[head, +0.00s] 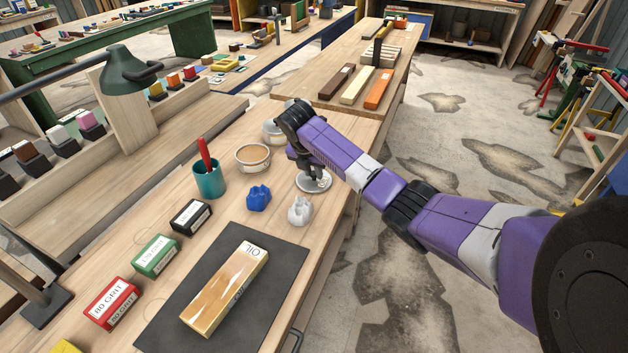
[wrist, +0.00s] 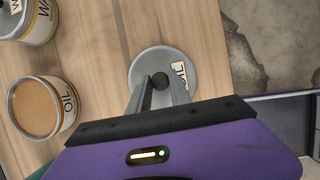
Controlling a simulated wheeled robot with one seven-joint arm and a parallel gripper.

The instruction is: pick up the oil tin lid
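The oil tin lid is a round grey disc (head: 312,187) at the right side of the bench in the head view. In the wrist view the lid (wrist: 150,62) has a dark round knob (wrist: 160,80) and a white "OIL" label at its right. My gripper (head: 316,175) is over the lid, pointing down. In the wrist view its two fingers (wrist: 161,88) stand on either side of the knob, very close to it. I cannot tell whether they press on it. The open oil tin (head: 253,158), full of amber-brown contents, stands left of the lid; it also shows in the wrist view (wrist: 38,107).
Another tin (wrist: 28,18) stands behind the oil tin. A blue crumpled cloth (head: 258,198) and a white one (head: 300,210) lie near the lid. A teal cup (head: 208,180) holds a red-handled tool. A dark mat (head: 171,311) bears a wooden block. The bench edge is close right.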

